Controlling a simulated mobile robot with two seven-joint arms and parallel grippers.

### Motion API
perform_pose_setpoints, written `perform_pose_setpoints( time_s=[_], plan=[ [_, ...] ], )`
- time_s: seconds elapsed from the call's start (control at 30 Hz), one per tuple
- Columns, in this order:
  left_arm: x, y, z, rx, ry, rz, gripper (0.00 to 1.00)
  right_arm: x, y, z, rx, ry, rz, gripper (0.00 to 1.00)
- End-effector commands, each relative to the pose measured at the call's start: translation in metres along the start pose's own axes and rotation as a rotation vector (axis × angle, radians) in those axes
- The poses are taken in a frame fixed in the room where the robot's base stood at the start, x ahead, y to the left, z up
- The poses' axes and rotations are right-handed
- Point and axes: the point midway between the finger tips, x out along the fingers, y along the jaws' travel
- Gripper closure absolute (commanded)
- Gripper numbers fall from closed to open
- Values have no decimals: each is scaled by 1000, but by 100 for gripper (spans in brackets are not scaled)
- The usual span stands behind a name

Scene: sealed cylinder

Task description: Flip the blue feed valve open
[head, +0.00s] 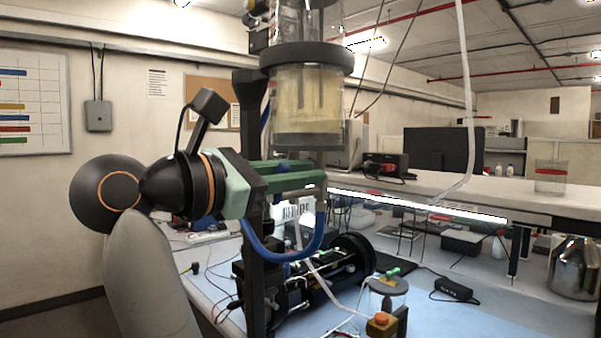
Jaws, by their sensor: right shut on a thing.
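The clear cylinder (308,92) with a black collar and yellowish contents stands upright at upper middle. A blue tube (285,257) loops below it and rises to a fitting (320,187) under its base. My right gripper (316,172), with green fingers, reaches in from the left under the cylinder. It is shut on a part at that fitting, which seems to be the blue feed valve. The fingers hide the handle, so I cannot tell its position. My left gripper is not in view.
A black upright post (254,275) stands close below my right gripper. Black apparatus (315,275) with wires and a lidded jar (388,286) sit on the blue bench. A white shelf (450,192) runs behind, with a monitor and a glass beaker (550,178).

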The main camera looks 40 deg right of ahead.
Motion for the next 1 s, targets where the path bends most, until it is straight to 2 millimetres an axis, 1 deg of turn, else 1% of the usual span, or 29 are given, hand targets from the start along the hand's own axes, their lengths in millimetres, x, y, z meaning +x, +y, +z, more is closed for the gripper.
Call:
perform_pose_setpoints(
  time_s=[0.1, 0.3, 0.43, 0.57, 0.83, 0.87, 1.0],
  plan=[
    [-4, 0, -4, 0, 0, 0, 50, 0, 3, 1, -62, 3, 1, 100],
    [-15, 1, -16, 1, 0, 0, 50, 0, 12, 1, -303, 0, -1, 100],
    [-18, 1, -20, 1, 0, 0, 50, 0, 14, -1, -418, 0, -1, 100],
    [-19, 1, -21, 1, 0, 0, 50, 0, 15, -3, -468, 0, -1, 100],
    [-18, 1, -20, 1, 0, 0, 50, 0, 15, -3, -471, -1, 0, 100],
    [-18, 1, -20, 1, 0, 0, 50, 0, 15, -3, -471, -1, 0, 79],
    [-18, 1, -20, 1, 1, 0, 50, 0, 15, -3, -469, -1, 0, 63]
  ],
)
